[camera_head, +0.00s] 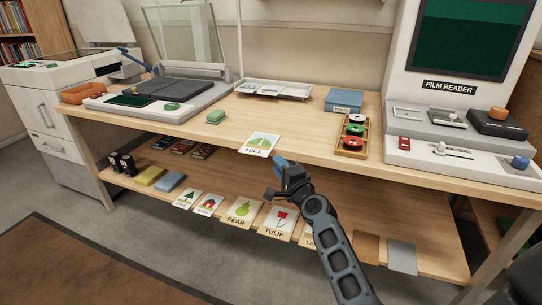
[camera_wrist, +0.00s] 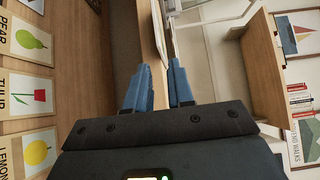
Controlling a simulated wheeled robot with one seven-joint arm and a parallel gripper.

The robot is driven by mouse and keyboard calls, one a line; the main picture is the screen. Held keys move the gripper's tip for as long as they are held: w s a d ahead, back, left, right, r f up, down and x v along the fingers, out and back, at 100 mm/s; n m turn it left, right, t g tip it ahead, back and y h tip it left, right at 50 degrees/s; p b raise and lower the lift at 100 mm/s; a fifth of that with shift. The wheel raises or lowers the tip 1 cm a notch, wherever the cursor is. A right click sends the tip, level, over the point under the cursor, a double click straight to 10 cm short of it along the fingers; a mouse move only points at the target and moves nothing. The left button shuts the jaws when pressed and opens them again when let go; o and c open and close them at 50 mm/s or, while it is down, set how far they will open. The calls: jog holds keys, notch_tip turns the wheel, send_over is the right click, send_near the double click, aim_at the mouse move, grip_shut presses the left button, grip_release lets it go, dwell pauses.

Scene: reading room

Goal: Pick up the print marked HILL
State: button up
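The print marked HILL (camera_head: 262,144) is a white card with a green hill picture. It lies flat at the front edge of the wooden tabletop in the head view, its lower edge at the table's edge. My gripper (camera_head: 279,162) is just in front of that edge, right below the print's lower right corner. In the wrist view its two blue fingers (camera_wrist: 160,88) stand apart with a gap between them. The tabletop edge shows edge-on beyond the gap. I cannot make out the HILL print clearly there, nor whether a finger touches it.
The lower shelf holds other prints, among them PEAR (camera_head: 242,209) and TULIP (camera_head: 279,222), below my gripper. A wooden tray (camera_head: 353,138) with round reels stands to the right. The tabletop around the print is clear.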

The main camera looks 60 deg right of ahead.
aim_at(272, 150)
jog(key=shift+x, duration=2.7)
grip_shut()
notch_tip(272, 150, up, 3)
jog(key=p, duration=0.2)
jog(key=shift+f+p, duration=0.15)
jog(key=shift+p, duration=0.15)
jog(key=shift+f, duration=0.1)
jog(key=s+a+r+p, duration=0.3)
jog(key=s+a+r, duration=0.2)
jog(key=s+a, duration=0.4)
jog(key=shift+s, duration=0.85)
jog(key=shift+a, duration=0.15)
